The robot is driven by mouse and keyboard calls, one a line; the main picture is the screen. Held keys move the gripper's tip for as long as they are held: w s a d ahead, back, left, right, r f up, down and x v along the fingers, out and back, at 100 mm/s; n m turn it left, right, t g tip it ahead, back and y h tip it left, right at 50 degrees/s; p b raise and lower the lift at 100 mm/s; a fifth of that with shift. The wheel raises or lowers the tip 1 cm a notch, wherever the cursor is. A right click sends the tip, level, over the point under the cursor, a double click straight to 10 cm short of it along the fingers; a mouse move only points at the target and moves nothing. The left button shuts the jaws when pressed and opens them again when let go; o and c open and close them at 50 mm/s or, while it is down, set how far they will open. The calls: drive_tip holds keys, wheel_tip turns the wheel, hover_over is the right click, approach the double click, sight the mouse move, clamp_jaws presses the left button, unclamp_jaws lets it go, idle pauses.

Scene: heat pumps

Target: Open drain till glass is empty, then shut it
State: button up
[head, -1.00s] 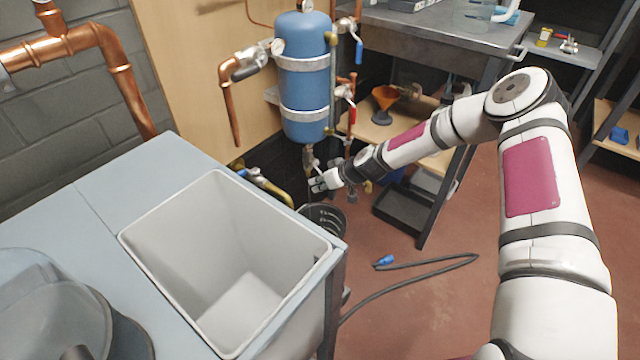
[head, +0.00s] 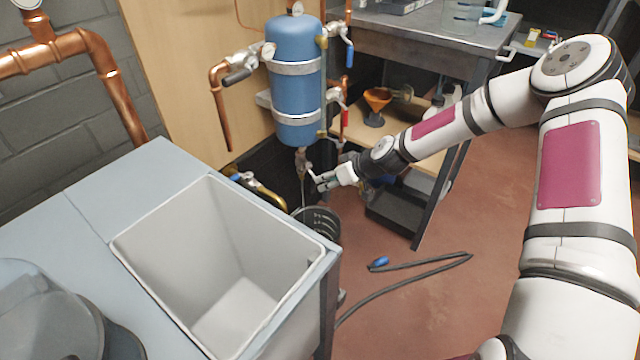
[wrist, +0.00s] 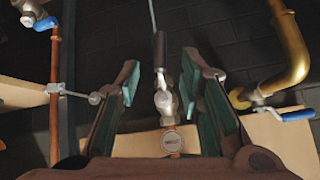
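The blue tank (head: 296,85) hangs on the wooden panel. Its sight glass (head: 324,85) is a thin upright tube on its right side, and I cannot read its level. The drain valve (head: 302,163) is under the tank. In the wrist view, the drain valve (wrist: 163,100) lies between my fingers, with a dark cylindrical part extending upward in the picture. A thin pale line leads from that part; I cannot tell if it is water. My gripper (head: 320,182) is just below right of the valve. In the wrist view my gripper (wrist: 165,90) is open, its pads apart from the valve.
A black bucket (head: 322,222) stands on the floor below the valve. A grey sink (head: 215,255) in a worktop is front left. A brass pipe (wrist: 292,45) with a blue lever (wrist: 298,115) is beside my gripper. A black hose (head: 420,272) lies on the red floor.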

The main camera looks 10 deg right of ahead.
drive_tip(key=shift+v, duration=1.7)
drive_tip(key=shift+f, duration=0.1)
idle(6.2)
